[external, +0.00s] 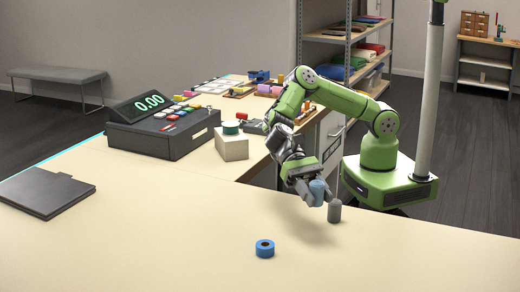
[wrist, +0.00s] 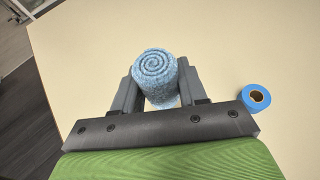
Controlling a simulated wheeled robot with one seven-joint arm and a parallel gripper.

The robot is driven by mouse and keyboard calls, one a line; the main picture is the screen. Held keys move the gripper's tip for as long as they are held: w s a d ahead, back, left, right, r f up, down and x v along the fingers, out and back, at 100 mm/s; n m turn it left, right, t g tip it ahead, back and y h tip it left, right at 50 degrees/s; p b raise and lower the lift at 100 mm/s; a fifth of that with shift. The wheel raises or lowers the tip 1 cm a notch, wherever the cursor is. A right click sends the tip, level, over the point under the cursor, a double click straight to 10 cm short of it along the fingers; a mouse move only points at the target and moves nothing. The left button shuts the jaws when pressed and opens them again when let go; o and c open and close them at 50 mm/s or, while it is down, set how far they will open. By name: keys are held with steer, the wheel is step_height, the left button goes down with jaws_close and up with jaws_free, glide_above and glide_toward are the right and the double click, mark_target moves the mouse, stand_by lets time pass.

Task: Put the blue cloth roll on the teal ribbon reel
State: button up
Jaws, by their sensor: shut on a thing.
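The blue cloth roll (external: 318,188) is upright between the fingers of my gripper (external: 315,194), which is shut on it. In the wrist view its spiral top end (wrist: 156,66) faces the camera, with a finger of my gripper (wrist: 157,92) on each side. Its lower end is near the table top; I cannot tell if it touches. The teal ribbon reel (external: 230,127) appears to be the small teal-topped disc on a white box, well to the left of and behind my gripper in the external view. It is not in the wrist view.
The white box (external: 232,148) stands beside a cash register (external: 165,130). A dark folder (external: 45,192) lies left.

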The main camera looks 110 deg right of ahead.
steer(key=shift+r, duration=0.25)
steer(key=w+d+r+m+t, duration=0.25)
steer(key=w+d, duration=0.25)
steer(key=d, duration=0.3)
steer(key=w+d+r+m+t, duration=0.1)
steer(key=w+d+m+t, duration=0.2)
steer(key=d, duration=0.5)
step_height(320, 180, up, 8)
steer(key=f+m+t+h+p, duration=0.1)
steer(key=m+t+h+p, duration=0.2)
steer(key=m+t+h, duration=0.65)
glide_above(231, 124)
steer(key=shift+m+g+y, duration=0.25)
steer(key=shift+m+g, duration=0.05)
steer(key=shift+m, duration=0.1)
steer(key=f+b, duration=0.2)
steer(key=f, duration=0.7)
steer(key=shift+d+f+b, duration=0.15)
steer(key=shift+d+b, duration=0.05)
steer(key=shift+b, duration=0.2)
